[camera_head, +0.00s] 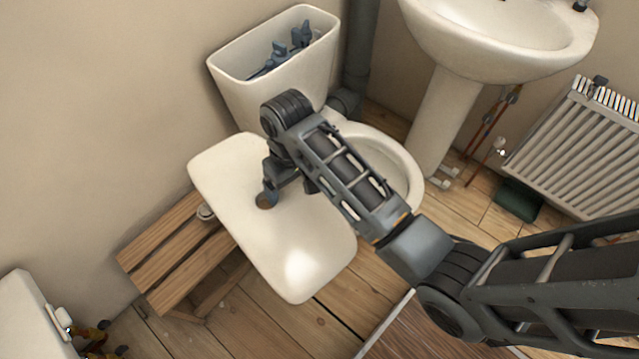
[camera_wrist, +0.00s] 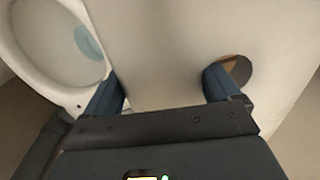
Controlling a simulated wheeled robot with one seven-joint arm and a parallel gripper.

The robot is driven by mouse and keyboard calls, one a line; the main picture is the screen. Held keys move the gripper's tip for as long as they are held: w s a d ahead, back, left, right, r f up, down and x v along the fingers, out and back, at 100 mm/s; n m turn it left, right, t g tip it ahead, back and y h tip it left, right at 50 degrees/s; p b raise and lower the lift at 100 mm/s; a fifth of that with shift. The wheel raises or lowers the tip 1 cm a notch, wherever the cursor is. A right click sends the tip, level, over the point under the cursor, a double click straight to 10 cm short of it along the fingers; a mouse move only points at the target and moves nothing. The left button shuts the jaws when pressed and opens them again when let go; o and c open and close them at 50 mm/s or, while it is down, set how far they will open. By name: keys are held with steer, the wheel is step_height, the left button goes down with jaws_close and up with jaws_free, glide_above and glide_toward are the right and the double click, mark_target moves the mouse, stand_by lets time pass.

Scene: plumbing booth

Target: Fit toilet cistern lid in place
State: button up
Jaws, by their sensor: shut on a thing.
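The cistern lid (camera_head: 300,245) is a cream-white, rounded rectangular plate with a round hole near its middle. My gripper (camera_head: 275,192) is shut on it. In the wrist view my gripper (camera_wrist: 163,88) has one blue finger at the hole and the other at the lid's edge, with the lid (camera_wrist: 165,40) between them. The lid shows in front of the toilet, over part of the wooden bench; whether it touches the bench I cannot tell. The cistern (camera_head: 275,90) stands open-topped against the wall, with blue-grey fittings (camera_head: 290,50) inside.
The toilet bowl (camera_head: 400,165) lies beside my arm. A basin (camera_head: 500,50) and radiator (camera_head: 580,150) stand right. A dark pipe (camera_head: 360,50) runs beside the cistern.

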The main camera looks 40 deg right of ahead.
steer(key=shift+w+a+r+n, duration=0.2)
steer(key=shift+w+a, duration=0.25)
steer(key=shift+w+a+r+n, duration=0.2)
steer(key=shift+w+a, duration=0.25)
stand_by(0.3)
